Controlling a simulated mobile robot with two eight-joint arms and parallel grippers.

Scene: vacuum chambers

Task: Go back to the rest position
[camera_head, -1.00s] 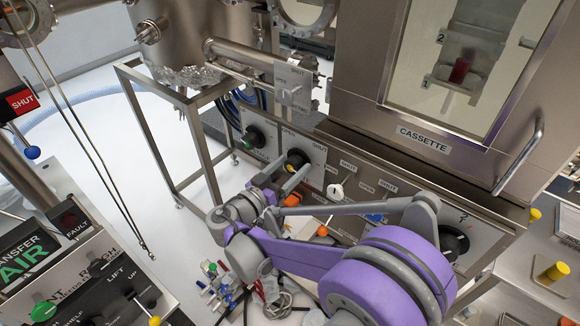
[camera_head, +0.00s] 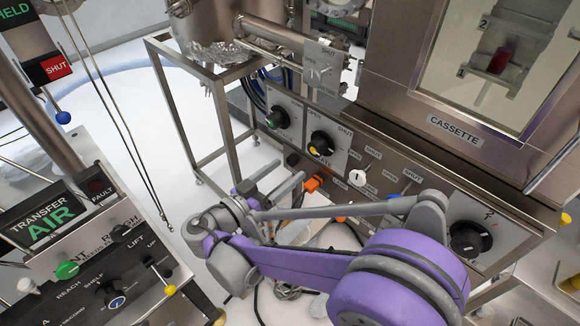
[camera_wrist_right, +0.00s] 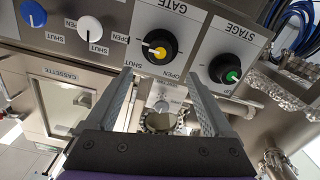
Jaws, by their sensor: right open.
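My right gripper (camera_head: 282,178) is open and empty in front of the steel valve panel, below and left of the black knob with a yellow mark (camera_head: 322,143). In the right wrist view its two fingers (camera_wrist_right: 160,76) are spread apart. The same knob, labelled GATE (camera_wrist_right: 159,47), shows beyond and between the fingertips, with nothing gripping it. The knob labelled STAGE, with a green mark (camera_wrist_right: 225,68), is to its right in that view; it also shows in the head view (camera_head: 277,118). My left gripper is not in view.
The cassette chamber (camera_head: 455,128) stands above the panel at right. A steel frame (camera_head: 222,125) is left of the gripper. A control console (camera_head: 110,300) is at lower left. White floor shows left of the frame.

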